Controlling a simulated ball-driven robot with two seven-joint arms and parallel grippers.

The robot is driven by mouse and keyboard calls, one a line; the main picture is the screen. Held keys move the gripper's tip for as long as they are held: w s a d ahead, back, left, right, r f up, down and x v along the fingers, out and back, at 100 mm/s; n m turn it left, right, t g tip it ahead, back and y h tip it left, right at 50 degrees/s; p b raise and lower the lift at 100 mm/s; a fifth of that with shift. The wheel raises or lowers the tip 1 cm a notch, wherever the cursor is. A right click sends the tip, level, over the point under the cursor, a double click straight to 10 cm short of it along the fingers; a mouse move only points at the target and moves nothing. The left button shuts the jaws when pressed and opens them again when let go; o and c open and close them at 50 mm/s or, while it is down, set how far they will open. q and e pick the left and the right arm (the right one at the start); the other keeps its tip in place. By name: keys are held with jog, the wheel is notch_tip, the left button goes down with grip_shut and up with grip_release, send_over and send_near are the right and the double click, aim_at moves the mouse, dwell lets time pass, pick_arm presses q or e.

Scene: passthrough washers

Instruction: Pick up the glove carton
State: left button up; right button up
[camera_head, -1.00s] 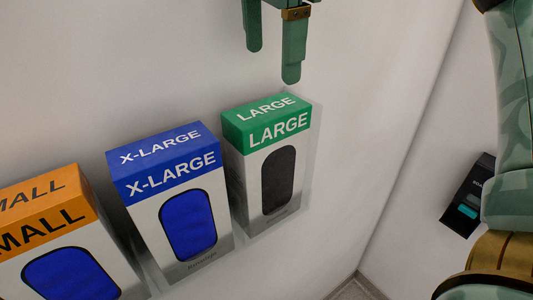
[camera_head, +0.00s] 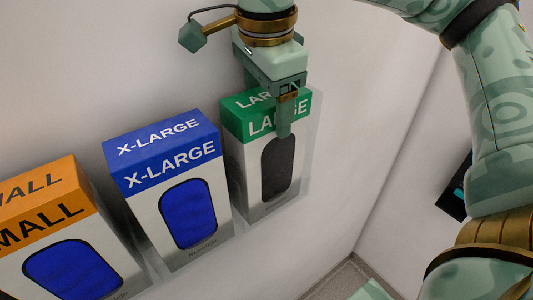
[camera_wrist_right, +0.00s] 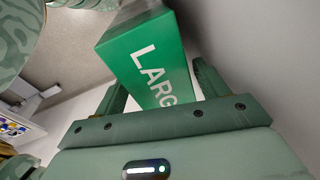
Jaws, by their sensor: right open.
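The green-topped LARGE glove carton (camera_head: 247,178) stands upright in a clear wall holder, at the right end of a row of cartons. My right gripper (camera_head: 265,112) is above it, pointing down, with its jaws open. One finger hangs in front of the carton's front face; the other is largely hidden behind the carton's top. In the right wrist view, the green carton (camera_wrist_right: 150,58) lies between the two fingers of my right gripper (camera_wrist_right: 160,88). Whether a finger touches it cannot be told. My left gripper is not in view.
A blue X-LARGE carton (camera_head: 140,190) stands close to the left of the green one. An orange carton (camera_head: 45,215) stands farther left. A dark box (camera_head: 452,195) on the right wall is partly behind my arm. Bare wall lies right of the green carton.

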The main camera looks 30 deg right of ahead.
jog(key=shift+s, duration=0.15)
jog(key=shift+f, duration=0.2)
dwell(0.4)
jog(key=c, duration=1.1)
